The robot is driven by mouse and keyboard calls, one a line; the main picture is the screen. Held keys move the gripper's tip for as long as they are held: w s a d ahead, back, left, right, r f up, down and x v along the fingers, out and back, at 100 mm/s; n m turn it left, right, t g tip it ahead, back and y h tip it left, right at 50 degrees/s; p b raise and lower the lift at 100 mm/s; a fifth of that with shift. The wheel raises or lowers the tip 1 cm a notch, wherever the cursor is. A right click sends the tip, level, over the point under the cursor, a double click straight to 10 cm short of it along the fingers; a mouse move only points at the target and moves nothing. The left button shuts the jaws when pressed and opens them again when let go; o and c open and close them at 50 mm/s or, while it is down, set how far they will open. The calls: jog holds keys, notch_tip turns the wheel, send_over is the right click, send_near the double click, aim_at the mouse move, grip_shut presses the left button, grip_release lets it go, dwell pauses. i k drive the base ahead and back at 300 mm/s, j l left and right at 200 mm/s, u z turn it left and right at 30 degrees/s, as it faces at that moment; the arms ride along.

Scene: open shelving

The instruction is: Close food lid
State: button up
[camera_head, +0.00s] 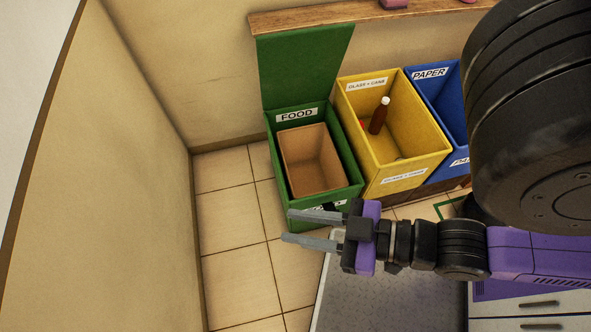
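The green food bin (352,182) stands against the back wall, with a brown inner box (313,160) showing inside. Its green lid (303,72) is open and stands upright at the back, its top edge close to the wooden ledge. A white FOOD label (297,114) is at the base of the lid. My gripper (288,227) is in front of the bin's lower front, pointing left, with its two grey fingers apart and nothing between them. It covers part of the bin's front label. I cannot tell whether a finger touches the bin.
A yellow glass and cans bin (429,148) holding a brown bottle (379,115) stands right of the food bin. A blue paper bin (423,92) is beyond it, partly behind my arm. A wooden ledge (330,17) runs above. The tiled floor (233,218) at left is clear.

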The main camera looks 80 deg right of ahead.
aim_at(297, 68)
jog(key=l+z, duration=0.2)
jog(key=z, duration=1.25)
jog(key=k+l, duration=0.05)
